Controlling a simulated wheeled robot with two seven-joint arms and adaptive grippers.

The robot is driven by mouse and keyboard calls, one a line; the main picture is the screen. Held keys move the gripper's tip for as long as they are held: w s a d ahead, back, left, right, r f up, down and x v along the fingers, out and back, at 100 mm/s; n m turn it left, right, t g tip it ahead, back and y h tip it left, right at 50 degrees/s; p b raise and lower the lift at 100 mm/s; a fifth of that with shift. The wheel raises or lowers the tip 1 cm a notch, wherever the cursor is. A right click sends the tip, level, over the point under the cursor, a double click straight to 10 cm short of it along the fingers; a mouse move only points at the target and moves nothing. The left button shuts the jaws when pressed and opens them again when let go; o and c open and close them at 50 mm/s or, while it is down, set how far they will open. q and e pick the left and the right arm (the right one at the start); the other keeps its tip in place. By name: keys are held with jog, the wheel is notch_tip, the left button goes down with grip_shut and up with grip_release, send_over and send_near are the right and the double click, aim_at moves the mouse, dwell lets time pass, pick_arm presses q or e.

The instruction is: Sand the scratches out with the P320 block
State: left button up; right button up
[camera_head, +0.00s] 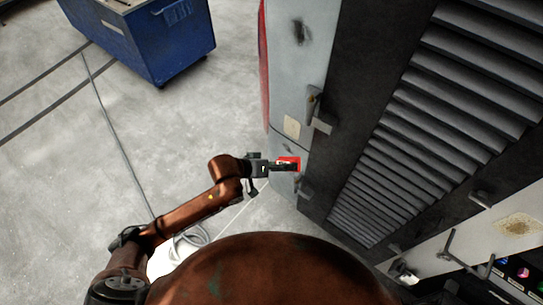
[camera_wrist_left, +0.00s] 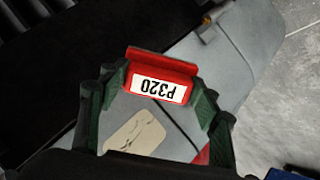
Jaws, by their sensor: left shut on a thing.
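The red sanding block (camera_head: 290,161) is held in my left gripper (camera_head: 281,167), beside the coach's grey side panel (camera_head: 287,97). In the left wrist view the block (camera_wrist_left: 161,62) carries a white P320 label, upside down in the picture, and the fingers of my left gripper (camera_wrist_left: 158,90) close on its two ends. A beige patch with thin dark scratch-like lines (camera_wrist_left: 136,139) lies on the panel just below the block in that view. The patch also shows in the head view (camera_head: 292,127), above the gripper. I cannot tell whether the block touches the panel. My right gripper is out of view.
A dark slatted grille (camera_head: 430,120) fills the coach's right side. A latch (camera_head: 318,113) sticks out near the patch. A dark scuff (camera_head: 300,31) marks the upper panel. A blue cart (camera_head: 165,45) stands at upper left. A cable crosses the otherwise open concrete floor (camera_head: 150,130).

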pick_arm(q)
jog(key=w+n+t+h, duration=0.1)
jog(key=t, duration=0.1)
jog(key=w+a+n+t+h+p, duration=0.1)
jog(key=t, duration=0.2)
jog(key=shift+w+r+h, duration=0.15)
jog(key=shift+w+h, duration=0.15)
jog(key=w+t, duration=0.1)
jog(key=w+n+t+b, duration=0.1)
jog(key=w, duration=0.1)
jog(key=w+n+t, duration=0.1)
jog(key=w+t, duration=0.1)
jog(key=shift+w+d+f+y, duration=0.2)
jog(key=shift+d+f+y, duration=0.1)
jog(key=shift+y, duration=0.1)
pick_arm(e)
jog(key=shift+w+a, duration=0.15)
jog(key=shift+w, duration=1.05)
pick_arm(q)
jog(key=shift+w+d, duration=0.25)
jog(key=shift+w, duration=0.15)
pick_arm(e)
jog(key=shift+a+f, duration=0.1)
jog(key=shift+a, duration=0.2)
